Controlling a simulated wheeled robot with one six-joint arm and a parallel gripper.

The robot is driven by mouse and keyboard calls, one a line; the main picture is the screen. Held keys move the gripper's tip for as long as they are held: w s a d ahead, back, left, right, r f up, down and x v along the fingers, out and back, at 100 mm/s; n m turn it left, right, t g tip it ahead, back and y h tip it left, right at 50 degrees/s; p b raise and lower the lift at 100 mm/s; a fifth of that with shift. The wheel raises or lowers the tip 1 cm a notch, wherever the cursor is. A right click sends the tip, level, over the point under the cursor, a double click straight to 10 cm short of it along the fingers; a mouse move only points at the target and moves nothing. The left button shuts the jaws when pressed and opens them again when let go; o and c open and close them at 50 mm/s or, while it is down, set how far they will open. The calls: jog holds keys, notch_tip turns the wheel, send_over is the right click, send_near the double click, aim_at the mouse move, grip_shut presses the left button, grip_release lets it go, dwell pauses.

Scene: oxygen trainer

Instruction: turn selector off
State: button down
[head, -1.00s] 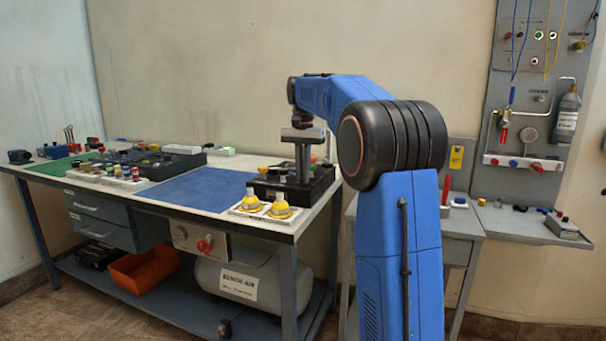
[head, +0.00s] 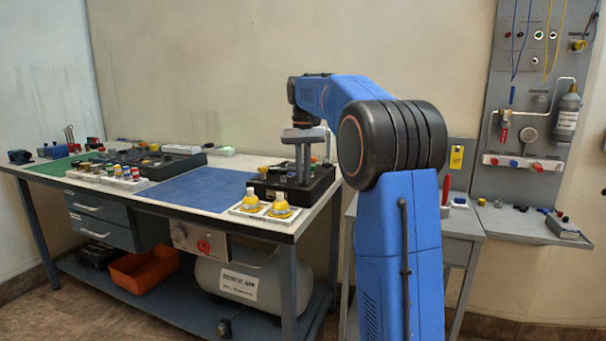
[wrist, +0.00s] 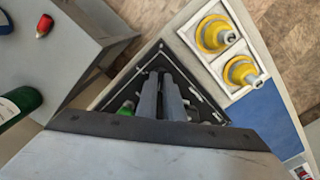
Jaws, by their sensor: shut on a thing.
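My gripper (head: 304,183) points straight down into the black box (head: 325,183) at the right end of the bench. In the wrist view its two fingers (wrist: 161,84) reach into the dark top of that box (wrist: 205,98). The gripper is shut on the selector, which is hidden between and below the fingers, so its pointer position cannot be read. A small green part (wrist: 126,108) shows beside the fingers in the wrist view.
Two yellow fittings (head: 250,201) (head: 280,205) stand in a white tray just in front of the box. A blue mat (head: 200,188) lies clear to the left. A grey side table (head: 462,222) stands to the right, with a gap between.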

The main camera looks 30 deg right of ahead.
jog(key=shift+n, duration=2.2)
jog(key=c, duration=1.9)
grip_release()
